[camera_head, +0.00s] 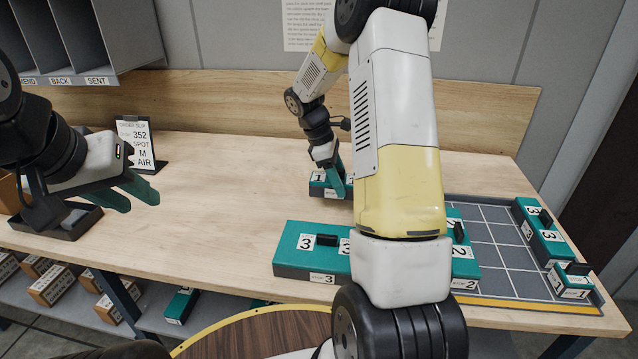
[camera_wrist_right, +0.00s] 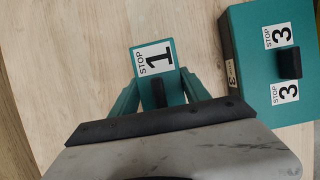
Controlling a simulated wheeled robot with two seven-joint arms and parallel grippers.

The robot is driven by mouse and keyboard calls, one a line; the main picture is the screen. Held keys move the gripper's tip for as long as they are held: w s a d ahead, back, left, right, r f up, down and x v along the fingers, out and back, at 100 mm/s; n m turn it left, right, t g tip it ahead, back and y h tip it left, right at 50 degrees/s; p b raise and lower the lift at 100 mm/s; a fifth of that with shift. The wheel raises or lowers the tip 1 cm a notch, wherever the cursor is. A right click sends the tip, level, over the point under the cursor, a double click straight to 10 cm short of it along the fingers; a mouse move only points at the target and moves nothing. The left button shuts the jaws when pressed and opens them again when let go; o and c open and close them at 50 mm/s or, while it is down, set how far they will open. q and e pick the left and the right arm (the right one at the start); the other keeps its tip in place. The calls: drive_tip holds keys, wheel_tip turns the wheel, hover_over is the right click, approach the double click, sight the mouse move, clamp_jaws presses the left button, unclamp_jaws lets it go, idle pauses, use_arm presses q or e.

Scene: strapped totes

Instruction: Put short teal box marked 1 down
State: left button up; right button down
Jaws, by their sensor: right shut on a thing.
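The short teal box marked 1 (camera_head: 317,181) is near the middle of the table, behind the long teal box marked 3. It looks upright and at or just above the wood; I cannot tell whether it touches. My right gripper (camera_head: 338,180) reaches down from above and is shut on it. In the right wrist view the box (camera_wrist_right: 153,57) shows its "STOP 1" label and black handle, with the teal fingers (camera_wrist_right: 158,92) on either side of the handle end. My left gripper (camera_head: 135,193) is open and empty over the table's left side.
A long teal box marked 3 (camera_head: 292,243) lies in front, also in the wrist view (camera_wrist_right: 246,70). Boxes marked 2 (camera_head: 463,262) are partly behind my arm. A gridded tray (camera_head: 497,235) holds boxes marked 3 (camera_head: 541,232) and 1 (camera_head: 570,283). An order slip (camera_head: 138,143) stands left.

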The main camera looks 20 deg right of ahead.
drive_tip(key=shift+f, duration=2.25)
drive_tip(key=shift+f, duration=0.15)
drive_tip(key=c, duration=0.5)
unclamp_jaws()
